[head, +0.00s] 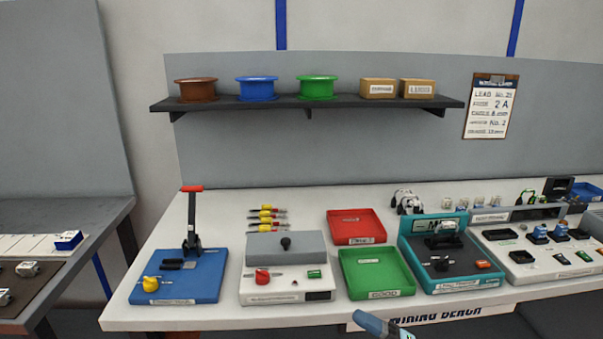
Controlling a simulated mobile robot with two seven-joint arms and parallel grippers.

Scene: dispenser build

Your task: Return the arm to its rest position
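Neither of my grippers can be made out in the head view, and no arm comes in from the left. A blue, dark-tipped piece (372,324) shows at the bottom edge, in front of the bench's front edge. It is cut off by the frame, and I cannot tell what it belongs to. The white bench (210,318) stands ahead with its stations on top.
The bench carries a blue lever press (207,288), a grey-topped box (286,249), a red tray (343,240), a green tray (393,292) and a teal fixture (412,258). A shelf (240,105) with spools hangs behind. Another table (100,218) stands left, across a gap.

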